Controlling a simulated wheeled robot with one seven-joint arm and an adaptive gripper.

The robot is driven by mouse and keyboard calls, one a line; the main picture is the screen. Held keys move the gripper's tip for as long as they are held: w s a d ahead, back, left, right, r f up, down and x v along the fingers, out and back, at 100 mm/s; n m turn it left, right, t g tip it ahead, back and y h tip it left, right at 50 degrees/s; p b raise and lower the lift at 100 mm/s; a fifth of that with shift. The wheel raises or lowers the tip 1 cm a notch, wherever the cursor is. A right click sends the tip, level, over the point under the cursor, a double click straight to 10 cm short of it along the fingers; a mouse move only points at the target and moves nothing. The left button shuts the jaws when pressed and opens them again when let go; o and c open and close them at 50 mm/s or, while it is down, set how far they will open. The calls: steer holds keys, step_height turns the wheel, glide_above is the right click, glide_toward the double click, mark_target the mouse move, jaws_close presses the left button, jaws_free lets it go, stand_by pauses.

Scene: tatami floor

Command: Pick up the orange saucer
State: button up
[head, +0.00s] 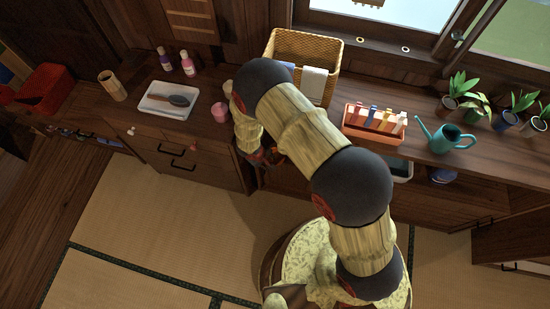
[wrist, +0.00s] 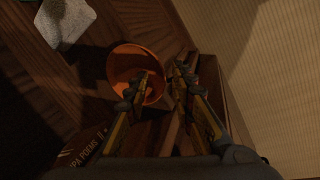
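The orange saucer (wrist: 124,66), round and hollow like a shallow bowl, shows in the wrist view on a dark wooden surface. My gripper (wrist: 160,76) is at its right side with its two fingers apart. The left finger overlaps the inside of the saucer and the right finger is just outside its right rim. I cannot tell whether either finger touches it. In the head view my gripper (head: 262,158) is low at the cabinet front below the counter, and my arm hides much of that spot.
A dark book (wrist: 85,150) lies beside the saucer, and a pale object (wrist: 66,22) is at upper left. On the counter are a white tray (head: 152,110), a wicker basket (head: 285,42), an orange box (head: 372,137) and a teal watering can (head: 447,138). Tatami floor (head: 150,225) is clear.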

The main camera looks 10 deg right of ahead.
steer(key=shift+c, duration=0.3)
jaws_close()
stand_by(0.3)
